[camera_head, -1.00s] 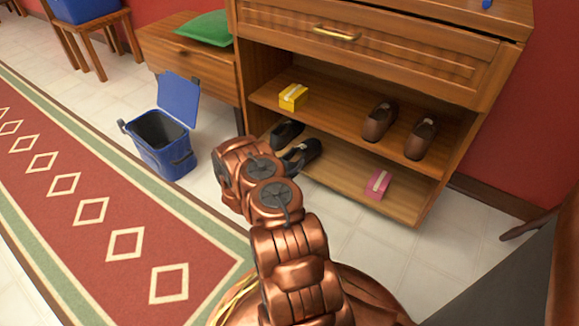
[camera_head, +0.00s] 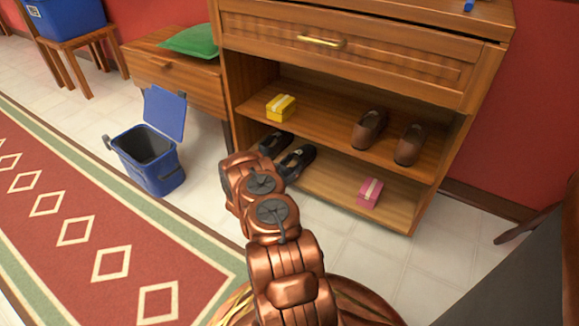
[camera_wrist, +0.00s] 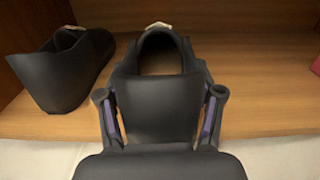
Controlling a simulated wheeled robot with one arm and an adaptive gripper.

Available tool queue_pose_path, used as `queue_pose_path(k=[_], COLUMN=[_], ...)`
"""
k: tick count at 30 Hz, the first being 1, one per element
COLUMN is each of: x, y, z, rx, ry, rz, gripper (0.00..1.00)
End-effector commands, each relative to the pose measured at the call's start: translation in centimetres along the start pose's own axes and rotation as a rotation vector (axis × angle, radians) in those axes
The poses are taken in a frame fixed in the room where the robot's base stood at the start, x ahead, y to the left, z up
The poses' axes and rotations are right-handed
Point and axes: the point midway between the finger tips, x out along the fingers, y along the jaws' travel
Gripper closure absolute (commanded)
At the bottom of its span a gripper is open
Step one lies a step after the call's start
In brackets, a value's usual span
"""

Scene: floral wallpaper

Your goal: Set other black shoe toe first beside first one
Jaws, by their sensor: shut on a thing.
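My gripper (camera_wrist: 160,115) is shut on a black shoe (camera_wrist: 160,88), one finger on each side of its heel end, in the wrist view. The shoe's opening faces up and its toe points away into the shelf. The other black shoe (camera_wrist: 65,75) is to its left on the lower shelf, a narrow gap apart. In the head view both show, the held shoe (camera_head: 295,162) right of the first shoe (camera_head: 274,143). My arm hides the gripper there. I cannot tell whether the held shoe's sole touches the shelf.
The lower shelf (camera_head: 330,188) also bears a pink box (camera_head: 369,193) to the right. The shelf above holds a yellow box (camera_head: 281,107) and two brown shoes (camera_head: 369,129). A blue open-lidded bin (camera_head: 147,158) stands on the floor at left.

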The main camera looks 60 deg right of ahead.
Motion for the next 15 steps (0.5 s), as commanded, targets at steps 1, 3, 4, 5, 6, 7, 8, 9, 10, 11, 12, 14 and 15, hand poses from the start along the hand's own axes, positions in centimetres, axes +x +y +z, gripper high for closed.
queue_pose_path(k=[1,3,4,5,6,7,8,9,10,11,12,14,15], x=[0.01,0.00,0.00,-0.01,-0.01,-0.02,-0.02,-0.02,-0.02,-0.02,-0.02,-0.02,-0.02], y=[-0.01,-0.04,-0.04,-0.05,-0.06,-0.06,-0.06,-0.06,-0.06,-0.06,-0.06,-0.06,-0.07], z=[-0.15,-0.34,-0.40,-0.45,-0.49,-0.51,-0.53,-0.53,-0.53,-0.53,-0.53,-0.53,-0.54], rx=[0.000,0.000,0.000,0.000,0.000,0.000,-0.001,0.000,0.000,0.000,0.000,0.000,0.000], ry=[-0.001,-0.001,-0.001,-0.001,-0.001,-0.001,0.000,0.000,0.000,0.000,0.000,0.000,0.000], rz=[0.000,-0.001,-0.001,-0.001,-0.001,-0.001,-0.001,-0.001,-0.001,-0.001,-0.001,-0.001,-0.001], gripper=[0.82,0.82,0.82,0.82,0.82,0.82,0.82,0.82,0.82,0.82,0.82,0.82,0.82])
